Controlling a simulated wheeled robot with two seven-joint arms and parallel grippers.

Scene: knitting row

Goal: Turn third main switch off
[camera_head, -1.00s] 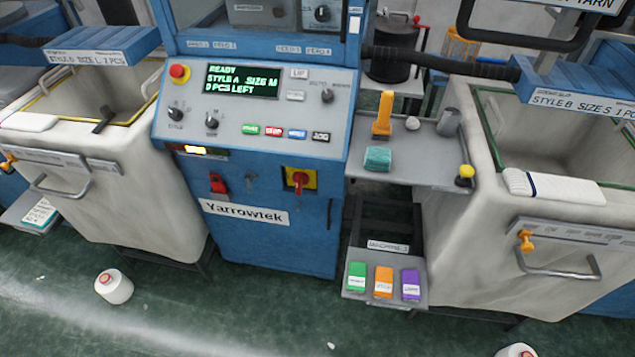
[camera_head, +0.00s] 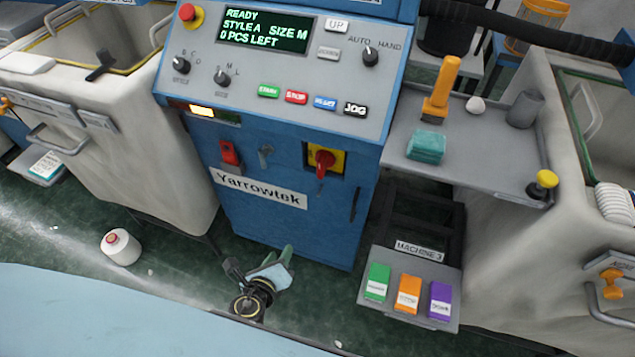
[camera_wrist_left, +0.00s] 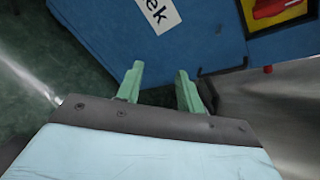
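The main switch, a red rotary handle (camera_head: 322,162) on a yellow plate (camera_head: 339,158), is on the front of the blue Yarrowtek machine (camera_head: 290,230). Its handle points down. Part of the red and yellow switch shows at the top right of the left wrist view (camera_wrist_left: 275,10). My left gripper (camera_head: 288,254) is low in front of the machine, below and left of the switch and apart from it. In the left wrist view its two green fingers (camera_wrist_left: 160,85) stand apart with nothing between them. My right gripper is not in view.
A red padlock-like part (camera_head: 229,153) and a grey key-like part (camera_head: 265,156) are left of the switch. A grey shelf (camera_head: 480,165) juts out at right, above a tray labelled MACHINE 3 (camera_head: 380,310).

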